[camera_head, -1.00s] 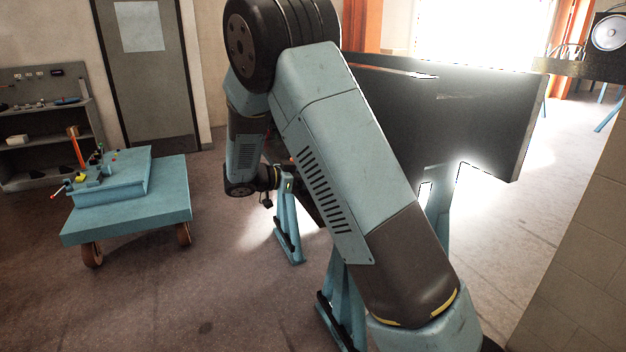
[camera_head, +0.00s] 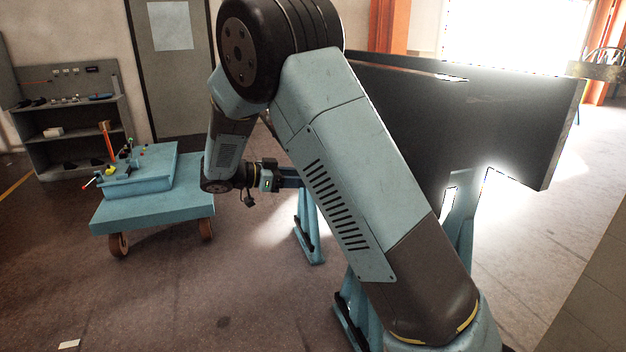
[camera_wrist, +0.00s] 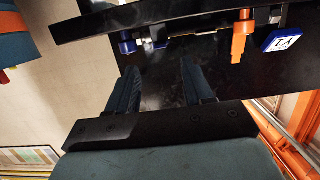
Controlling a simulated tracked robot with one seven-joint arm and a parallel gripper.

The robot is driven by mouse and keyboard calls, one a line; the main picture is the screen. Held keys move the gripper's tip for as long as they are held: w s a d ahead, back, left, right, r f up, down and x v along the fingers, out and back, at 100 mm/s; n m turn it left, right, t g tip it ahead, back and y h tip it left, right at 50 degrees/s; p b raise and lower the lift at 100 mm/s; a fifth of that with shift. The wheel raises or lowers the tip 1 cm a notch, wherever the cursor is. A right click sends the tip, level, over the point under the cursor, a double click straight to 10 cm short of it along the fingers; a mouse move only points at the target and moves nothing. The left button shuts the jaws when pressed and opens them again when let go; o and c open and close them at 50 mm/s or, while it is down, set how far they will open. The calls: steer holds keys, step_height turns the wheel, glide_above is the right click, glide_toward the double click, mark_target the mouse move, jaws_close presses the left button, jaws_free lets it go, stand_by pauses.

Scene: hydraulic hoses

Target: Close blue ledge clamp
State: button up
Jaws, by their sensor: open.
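My gripper (camera_wrist: 158,66) shows in the wrist view with its two dark blue fingers apart and nothing between them. A small blue fitting (camera_wrist: 127,44), which looks like the blue clamp, sits under the dark ledge (camera_wrist: 190,14), above my left finger in the picture. A gap shows between it and the fingertips. Whether it is open or closed I cannot tell. In the head view my wrist (camera_head: 268,178) is left of the large dark panel, and the fingers are partly hidden by my arm.
An orange fitting (camera_wrist: 240,38) and a blue tag (camera_wrist: 283,40) hang from the ledge at the right. In the head view a blue cart (camera_head: 150,205) stands left of my wrist, and the dark panel (camera_head: 480,115) on blue stands is at the right.

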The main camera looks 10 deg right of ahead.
steer(key=shift+v, duration=1.05)
steer(key=s+d+r+n+g+y, duration=0.2)
steer(key=s+d+r+n+y, duration=0.15)
steer(key=s+d, duration=0.4)
steer(key=s+d+r+n+g+y, duration=0.1)
steer(key=s+d+r+n+y, duration=0.25)
steer(key=s+d+y, duration=0.35)
steer(key=s+d+r+n+t+y, duration=0.2)
steer(key=s+n, duration=0.2)
steer(key=s, duration=0.5)
steer(key=s+d+r+n+t+y, duration=0.1)
steer(key=s+r+n+t+y, duration=0.1)
steer(key=s, duration=0.7)
steer(key=n+t+y, duration=0.1)
steer(key=n, duration=0.1)
steer(key=shift+d+r+n+t, duration=0.3)
steer(key=shift+d+n, duration=0.1)
steer(key=shift+s, duration=0.1)
steer(key=shift+c, duration=0.8)
